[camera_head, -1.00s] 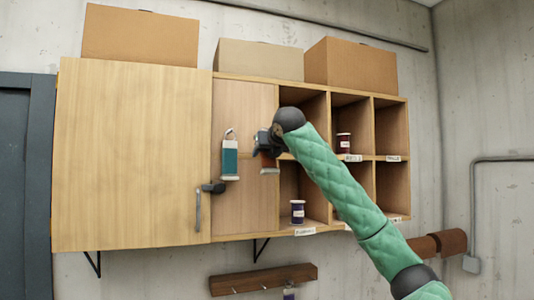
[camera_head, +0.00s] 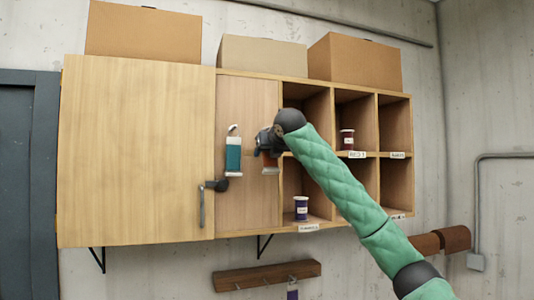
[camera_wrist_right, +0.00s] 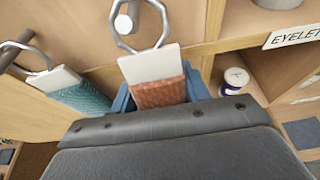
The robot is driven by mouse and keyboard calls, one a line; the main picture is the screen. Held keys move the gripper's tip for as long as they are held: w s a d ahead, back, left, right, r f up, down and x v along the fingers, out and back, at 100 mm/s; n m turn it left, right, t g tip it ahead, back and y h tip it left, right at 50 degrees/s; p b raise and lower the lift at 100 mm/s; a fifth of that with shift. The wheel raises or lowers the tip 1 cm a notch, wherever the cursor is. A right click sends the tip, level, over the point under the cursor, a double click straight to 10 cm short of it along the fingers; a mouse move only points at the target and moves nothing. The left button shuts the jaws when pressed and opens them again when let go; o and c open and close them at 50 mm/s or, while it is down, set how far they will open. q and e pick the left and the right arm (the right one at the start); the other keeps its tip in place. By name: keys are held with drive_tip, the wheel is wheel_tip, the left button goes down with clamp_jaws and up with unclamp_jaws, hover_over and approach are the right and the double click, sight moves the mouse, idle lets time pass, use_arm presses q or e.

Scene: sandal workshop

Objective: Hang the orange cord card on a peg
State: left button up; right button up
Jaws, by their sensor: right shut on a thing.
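The orange cord card (camera_head: 269,163) is in my right gripper (camera_head: 266,147), in front of the cabinet's narrow panel. In the right wrist view the card (camera_wrist_right: 158,92) has a white top and a metal ring (camera_wrist_right: 140,45) above it. The gripper is shut on its lower part, between blue fingers. A peg (camera_wrist_right: 123,24) shows within the ring's outline; I cannot tell whether the ring is around it or in front of it. A teal cord card (camera_head: 233,158) hangs to the left; it also shows in the wrist view (camera_wrist_right: 85,98). My left gripper is not in view.
Open cubbies (camera_head: 395,130) right of the panel hold a dark red jar (camera_head: 347,139) and a purple jar (camera_head: 301,208). A large door (camera_head: 135,150) with a handle (camera_head: 202,208) is at left. A brown peg rail (camera_head: 266,275) is below.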

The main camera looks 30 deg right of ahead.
drive_tip(key=o, duration=1.1)
